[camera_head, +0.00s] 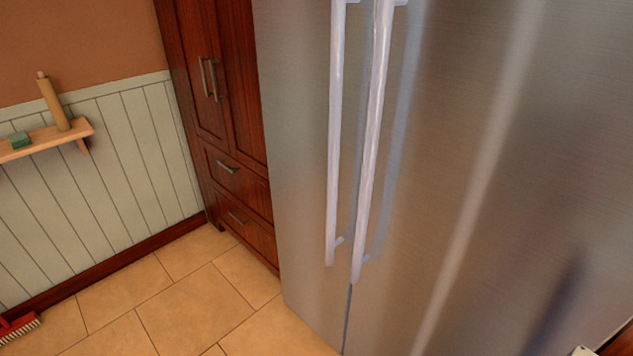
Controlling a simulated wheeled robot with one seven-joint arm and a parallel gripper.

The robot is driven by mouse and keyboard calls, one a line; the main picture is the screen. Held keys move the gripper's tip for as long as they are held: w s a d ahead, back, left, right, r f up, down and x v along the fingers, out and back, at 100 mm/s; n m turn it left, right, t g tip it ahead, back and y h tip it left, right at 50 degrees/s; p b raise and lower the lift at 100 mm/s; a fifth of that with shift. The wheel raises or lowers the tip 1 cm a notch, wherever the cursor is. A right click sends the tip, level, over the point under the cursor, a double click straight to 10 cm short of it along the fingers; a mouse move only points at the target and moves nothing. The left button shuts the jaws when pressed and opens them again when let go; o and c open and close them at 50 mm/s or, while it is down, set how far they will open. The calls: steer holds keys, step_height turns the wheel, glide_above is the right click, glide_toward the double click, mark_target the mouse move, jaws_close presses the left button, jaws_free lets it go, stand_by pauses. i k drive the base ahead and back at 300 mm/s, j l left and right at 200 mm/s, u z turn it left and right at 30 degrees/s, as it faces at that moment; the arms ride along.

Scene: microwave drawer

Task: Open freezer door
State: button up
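A tall stainless steel fridge-freezer has two doors side by side, a left door (299,180) and a right door (500,150). Nothing marks which one is the freezer door. Both look closed, with a thin dark seam between them. The left door has a long pale vertical handle (335,130). The right door has a similar handle (372,150) close beside it. The tops of the handles are cut off by the picture edge. My gripper is not clearly in view, and nothing touches either handle.
A dark wood cabinet (228,110) with drawers stands left of the fridge. A wall shelf (50,140) is at the far left. A red brush (18,326) lies at the lower left. The tiled floor (170,310) between is clear. A small pale piece at the bottom right is unclear.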

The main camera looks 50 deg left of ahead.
mark_target(315, 57)
steer(key=u, duration=0.4)
steer(key=l+u, duration=0.1)
steer(key=u, duration=0.3)
steer(key=k+u, duration=0.1)
steer(key=u, duration=0.7)
steer(key=i+u, duration=0.15)
steer(key=u, duration=0.55)
steer(key=z, duration=0.1)
steer(key=i, duration=0.05)
